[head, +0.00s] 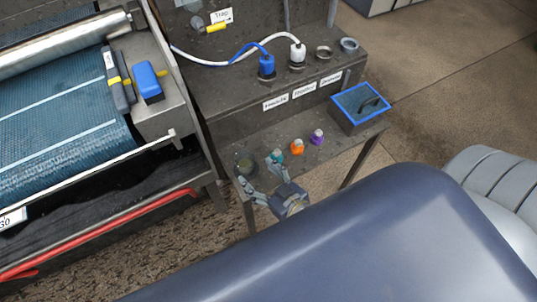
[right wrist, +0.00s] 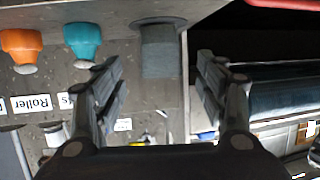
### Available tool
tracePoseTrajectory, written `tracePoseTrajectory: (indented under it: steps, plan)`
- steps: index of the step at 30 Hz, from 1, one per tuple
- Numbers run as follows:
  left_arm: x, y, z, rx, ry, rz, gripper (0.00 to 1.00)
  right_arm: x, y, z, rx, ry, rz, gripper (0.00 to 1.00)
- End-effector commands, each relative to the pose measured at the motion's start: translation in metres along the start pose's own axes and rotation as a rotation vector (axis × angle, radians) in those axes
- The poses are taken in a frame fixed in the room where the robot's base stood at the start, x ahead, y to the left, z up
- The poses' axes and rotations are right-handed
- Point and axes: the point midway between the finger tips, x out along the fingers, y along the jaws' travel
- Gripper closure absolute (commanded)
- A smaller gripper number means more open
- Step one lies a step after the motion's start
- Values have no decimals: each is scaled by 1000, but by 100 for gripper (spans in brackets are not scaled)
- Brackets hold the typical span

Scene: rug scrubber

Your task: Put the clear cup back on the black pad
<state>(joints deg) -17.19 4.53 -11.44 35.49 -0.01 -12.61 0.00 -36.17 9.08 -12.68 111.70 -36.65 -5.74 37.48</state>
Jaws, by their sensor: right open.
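The clear cup (right wrist: 160,58) is a grey, see-through cylinder between the two fingers of my right gripper (right wrist: 157,72) in the right wrist view, which is upside down. The gripper is open, with a visible gap on each side of the cup. The cup's base meets the round black pad (right wrist: 158,20) on the shelf. In the head view the cup (head: 244,165) shows faintly at the left end of the low shelf, with my right gripper (head: 260,174) at the shelf's front edge. My left gripper is not in view.
Teal (head: 277,156), orange (head: 297,146) and purple (head: 317,136) knob-like pieces stand on the low shelf (head: 340,145), the teal one close to my right gripper. A blue-rimmed box (head: 360,105) is at the shelf's right end. The rug machine (head: 60,120) is at left.

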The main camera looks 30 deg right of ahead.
Motion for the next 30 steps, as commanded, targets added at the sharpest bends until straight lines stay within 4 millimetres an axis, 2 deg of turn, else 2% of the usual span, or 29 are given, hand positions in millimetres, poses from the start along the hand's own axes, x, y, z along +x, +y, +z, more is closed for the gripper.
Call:
tracePoseTrajectory:
  steps: [3, 10, 30]
  plan:
    - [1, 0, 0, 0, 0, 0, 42, -20, 0, 1, 1, -1, 0, 34]
    - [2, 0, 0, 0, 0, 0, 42, -40, 0, 0, 0, 1, 0, 34]
    - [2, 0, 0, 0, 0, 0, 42, -41, 1, -1, 0, -2, 5, 34]
